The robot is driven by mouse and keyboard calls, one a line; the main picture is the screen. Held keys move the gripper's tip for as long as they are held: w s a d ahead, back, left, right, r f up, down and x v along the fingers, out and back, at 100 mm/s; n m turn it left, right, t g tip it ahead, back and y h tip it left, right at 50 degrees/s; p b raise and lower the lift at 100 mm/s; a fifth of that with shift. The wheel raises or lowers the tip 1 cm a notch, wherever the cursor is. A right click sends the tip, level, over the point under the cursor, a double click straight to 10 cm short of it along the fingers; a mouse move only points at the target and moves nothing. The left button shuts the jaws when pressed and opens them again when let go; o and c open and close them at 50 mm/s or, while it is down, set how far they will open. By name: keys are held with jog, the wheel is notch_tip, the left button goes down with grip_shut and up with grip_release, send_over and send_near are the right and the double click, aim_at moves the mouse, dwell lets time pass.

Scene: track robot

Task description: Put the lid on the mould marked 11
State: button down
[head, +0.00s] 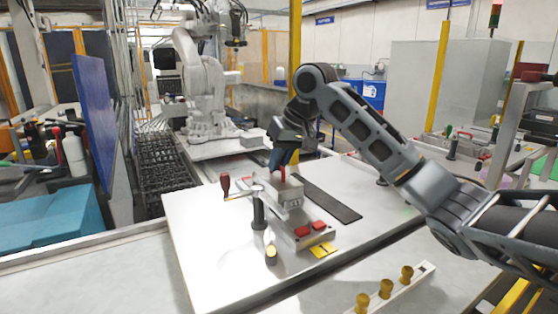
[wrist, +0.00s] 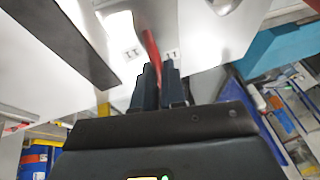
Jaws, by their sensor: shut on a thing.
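My gripper (head: 281,164) is shut on a slim red handle, seen between the two dark fingers (wrist: 159,72) in the wrist view; the red handle (wrist: 150,45) rises from a pale surface. In the head view the gripper is over a grey block (head: 286,190) on the fixture in mid-table. Whether this block is lid, mould or both together cannot be told.
Left of the block is a red-handled lever (head: 226,185) and a black post (head: 259,212). In front are red buttons (head: 311,228), a yellow label (head: 323,250) and a yellow-topped peg (head: 271,254). A dark strip (head: 327,198) lies right. A rail (head: 415,285) with yellow knobs lies nearer.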

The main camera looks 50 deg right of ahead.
jog(key=c, duration=1.1)
grip_release()
jog(key=b+v, duration=0.1)
jog(key=v, duration=0.6)
jog(key=shift+s+r, duration=0.15)
jog(key=shift+r, duration=0.25)
